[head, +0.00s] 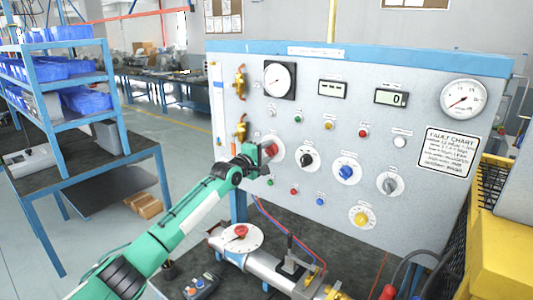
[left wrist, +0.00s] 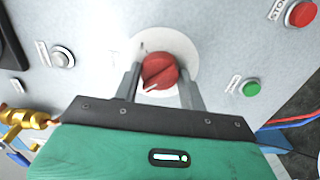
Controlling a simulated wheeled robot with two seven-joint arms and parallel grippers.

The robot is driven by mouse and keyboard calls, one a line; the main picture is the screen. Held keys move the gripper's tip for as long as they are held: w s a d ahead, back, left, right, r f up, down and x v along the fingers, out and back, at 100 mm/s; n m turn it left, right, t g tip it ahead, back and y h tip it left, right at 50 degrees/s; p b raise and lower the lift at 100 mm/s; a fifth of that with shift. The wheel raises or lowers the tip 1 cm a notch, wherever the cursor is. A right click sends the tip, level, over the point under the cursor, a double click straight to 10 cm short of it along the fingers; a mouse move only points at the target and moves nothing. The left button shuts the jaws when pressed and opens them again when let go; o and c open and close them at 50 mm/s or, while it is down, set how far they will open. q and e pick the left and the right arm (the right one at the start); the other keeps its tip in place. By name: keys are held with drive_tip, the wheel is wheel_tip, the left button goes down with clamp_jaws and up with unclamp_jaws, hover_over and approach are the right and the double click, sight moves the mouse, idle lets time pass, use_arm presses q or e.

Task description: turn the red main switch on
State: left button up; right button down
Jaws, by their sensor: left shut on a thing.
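The red main switch (left wrist: 160,72) is a round red knob with a white pointer line, on a pale round plate (left wrist: 188,48) on the grey panel. In the left wrist view the pointer line points down and to the left. My left gripper (left wrist: 161,78) has one finger on each side of the knob and is shut on it. In the head view my left gripper (head: 262,157) reaches the panel's left part and covers some of the red switch (head: 271,150). My right gripper is not in view.
Black (head: 306,160), blue (head: 346,172) and yellow (head: 361,217) knobs sit right of the switch. A green button (left wrist: 252,89) and a brass valve (left wrist: 24,122) are close by. A bench with a red-handled disc (head: 240,232) stands below the panel.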

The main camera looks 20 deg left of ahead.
use_arm(q)
drive_tip(key=shift+f, duration=0.1)
drive_tip(key=m+b, duration=0.3)
drive_tip(key=shift+f+m, duration=0.15)
drive_tip(key=shift+m, duration=0.15)
drive_tip(key=m+b, duration=0.3)
drive_tip(key=m, duration=0.2)
drive_tip(key=m+b, duration=0.1)
drive_tip(key=m, duration=0.4)
drive_tip(key=shift+m+b, duration=0.3)
drive_tip(key=shift+m, duration=1.8)
drive_tip(key=o, duration=1)
drive_tip(key=shift+r, duration=0.2)
drive_tip(key=shift+c, duration=0.2)
